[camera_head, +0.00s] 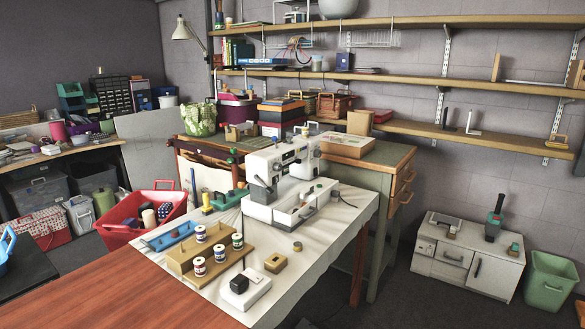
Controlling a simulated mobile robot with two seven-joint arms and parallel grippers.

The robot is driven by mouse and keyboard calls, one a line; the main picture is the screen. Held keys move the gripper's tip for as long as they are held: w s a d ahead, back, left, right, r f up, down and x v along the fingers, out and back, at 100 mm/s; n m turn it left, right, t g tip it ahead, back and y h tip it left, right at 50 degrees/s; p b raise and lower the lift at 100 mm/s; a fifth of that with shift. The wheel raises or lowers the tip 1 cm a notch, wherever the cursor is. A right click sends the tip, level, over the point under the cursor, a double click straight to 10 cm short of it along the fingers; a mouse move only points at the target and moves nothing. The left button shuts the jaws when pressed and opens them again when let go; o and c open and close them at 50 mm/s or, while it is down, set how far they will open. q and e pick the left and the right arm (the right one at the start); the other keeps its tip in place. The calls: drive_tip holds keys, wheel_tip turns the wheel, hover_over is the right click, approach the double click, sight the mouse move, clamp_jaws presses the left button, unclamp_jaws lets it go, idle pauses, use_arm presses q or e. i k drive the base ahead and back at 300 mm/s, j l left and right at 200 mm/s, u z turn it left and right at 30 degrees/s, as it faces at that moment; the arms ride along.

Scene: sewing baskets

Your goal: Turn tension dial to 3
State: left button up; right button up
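A white sewing machine (272,163) stands upright on the cloth-covered table (335,228), near the middle of the view. Small dark details show on the front of its upper body. They are too small to tell which is the tension dial or what number it is set to. A white open tray-like part (300,207) with a knob extends in front of the machine. Neither of my grippers shows in this view.
A tan stepped rack (190,262) holds several thread spools. A white pedal-like block (245,288) and a small tan box (275,262) lie in front. A red basket (125,216) stands left. The reddish wooden surface (120,295) at front left is clear.

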sight(277, 167)
drive_tip(key=i+l, duration=0.3)
drive_tip(key=i+l+u, duration=0.1)
drive_tip(key=i+l, duration=0.2)
drive_tip(key=l, duration=0.25)
drive_tip(key=i+l, duration=0.3)
drive_tip(key=l, duration=0.15)
drive_tip(key=i+l+u, duration=0.1)
drive_tip(key=i+l, duration=0.2)
drive_tip(key=l, duration=0.1)
